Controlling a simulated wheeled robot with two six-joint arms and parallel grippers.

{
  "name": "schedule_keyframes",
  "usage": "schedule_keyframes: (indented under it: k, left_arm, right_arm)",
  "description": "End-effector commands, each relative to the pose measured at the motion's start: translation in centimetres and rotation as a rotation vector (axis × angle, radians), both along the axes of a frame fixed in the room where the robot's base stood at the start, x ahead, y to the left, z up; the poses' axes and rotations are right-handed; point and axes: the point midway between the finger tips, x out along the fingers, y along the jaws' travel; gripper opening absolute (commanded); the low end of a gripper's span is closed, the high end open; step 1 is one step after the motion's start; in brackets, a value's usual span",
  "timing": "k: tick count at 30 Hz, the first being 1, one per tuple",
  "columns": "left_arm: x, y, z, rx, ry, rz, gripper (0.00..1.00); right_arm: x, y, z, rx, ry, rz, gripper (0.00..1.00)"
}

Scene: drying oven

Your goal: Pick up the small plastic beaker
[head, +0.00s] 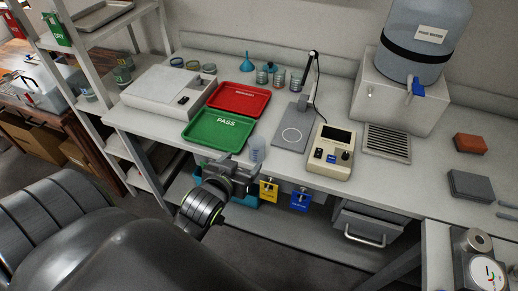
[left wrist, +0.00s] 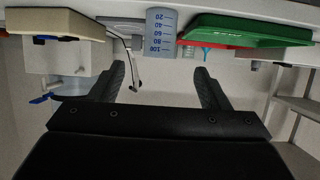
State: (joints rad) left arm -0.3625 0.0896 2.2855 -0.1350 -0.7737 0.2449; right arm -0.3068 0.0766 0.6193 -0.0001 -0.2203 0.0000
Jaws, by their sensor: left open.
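The small plastic beaker (head: 257,148) is translucent and pale blue. It stands at the front edge of the bench, just right of the green PASS tray (head: 219,129). In the left wrist view, where the scene appears upside down, the beaker (left wrist: 161,32) shows its printed volume scale. My left gripper (left wrist: 160,72) is open, and the beaker shows beyond the gap between its fingers, with nothing held. In the head view the left gripper (head: 246,170) is at the bench's front edge, close to the beaker. My right gripper is not in view.
A red tray (head: 239,98) lies behind the green one. A beige meter (head: 333,151) and a grey stand (head: 292,131) are to the right. Several small containers stand at the back.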

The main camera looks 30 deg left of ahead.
Motion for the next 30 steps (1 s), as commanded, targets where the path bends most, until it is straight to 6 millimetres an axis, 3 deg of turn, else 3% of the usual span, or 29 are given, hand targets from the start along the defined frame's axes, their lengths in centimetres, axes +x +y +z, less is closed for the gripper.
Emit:
schedule_keyframes:
  k: [12, 22, 30]
  left_arm:
    - [6.3, 1.3, -2.5, 0.001, 0.0, 0.0, 0.7]
    - [8.1, 1.7, -3.1, 0.001, 0.0, 0.0, 0.7]
    - [11.2, 2.3, -4.2, 0.001, 0.0, 0.0, 0.7]
  right_arm:
    - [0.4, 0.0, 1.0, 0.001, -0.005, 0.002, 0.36]
    - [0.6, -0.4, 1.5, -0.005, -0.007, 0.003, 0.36]
    - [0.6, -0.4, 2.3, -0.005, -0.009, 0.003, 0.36]
